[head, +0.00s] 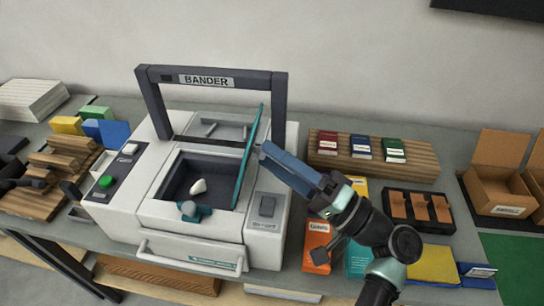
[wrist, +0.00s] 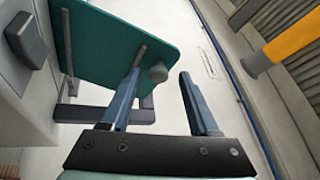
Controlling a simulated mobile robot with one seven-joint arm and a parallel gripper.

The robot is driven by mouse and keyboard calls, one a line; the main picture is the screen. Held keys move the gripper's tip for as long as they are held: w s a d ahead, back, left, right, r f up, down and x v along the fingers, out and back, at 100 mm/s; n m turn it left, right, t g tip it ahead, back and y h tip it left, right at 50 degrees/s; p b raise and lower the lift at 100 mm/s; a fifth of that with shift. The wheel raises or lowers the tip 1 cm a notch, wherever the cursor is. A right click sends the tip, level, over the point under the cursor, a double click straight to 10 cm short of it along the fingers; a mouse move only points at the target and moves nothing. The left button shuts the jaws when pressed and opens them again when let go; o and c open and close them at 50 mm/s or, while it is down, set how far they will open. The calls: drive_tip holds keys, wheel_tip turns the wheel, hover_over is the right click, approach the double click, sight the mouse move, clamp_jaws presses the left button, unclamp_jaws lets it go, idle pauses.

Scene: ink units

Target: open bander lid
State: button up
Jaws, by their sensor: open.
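The bander (head: 215,227) is a pale grey machine with a dark arch marked BANDER. Its teal lid (head: 249,155) stands steeply up along the right side of the open well, seen nearly edge-on. A small white object (head: 198,187) lies in the well. My gripper (head: 264,152) is just right of the lid, its blue fingers pointing towards it. In the wrist view, my gripper (wrist: 160,75) is open and empty, with its fingers apart. The lid (wrist: 115,45) fills the upper left there, with a grey knob (wrist: 158,73) appearing between the fingertips. I cannot tell whether they touch.
A green button (head: 105,181) is on the bander's left panel. A grey knob on a teal base (head: 190,210) sits at the well's front edge. Right stand a wooden rack (head: 425,172) with small boxes, a dark tray (head: 418,225) and cardboard boxes (head: 502,175).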

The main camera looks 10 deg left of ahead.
drive_tip(key=b+v, duration=0.3)
drive_tip(key=v, duration=0.9)
drive_tip(key=shift+r, duration=0.1)
